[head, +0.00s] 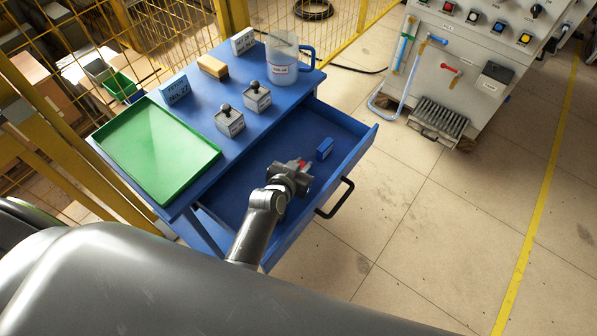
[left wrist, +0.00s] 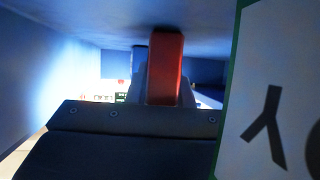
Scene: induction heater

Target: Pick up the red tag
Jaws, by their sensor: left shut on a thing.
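The red tag (head: 304,162) is a small red piece inside the open blue drawer (head: 348,157) in the head view, mostly covered by my gripper. My left gripper (head: 298,168) reaches into the drawer and is shut on the red tag. In the left wrist view the red tag (left wrist: 165,68) stands between the fingers as a red bar. I cannot tell whether it still touches the drawer floor. My right gripper is in neither view.
A blue block (head: 325,149) lies in the drawer beside the gripper. The drawer's black handle (head: 336,199) faces open floor.

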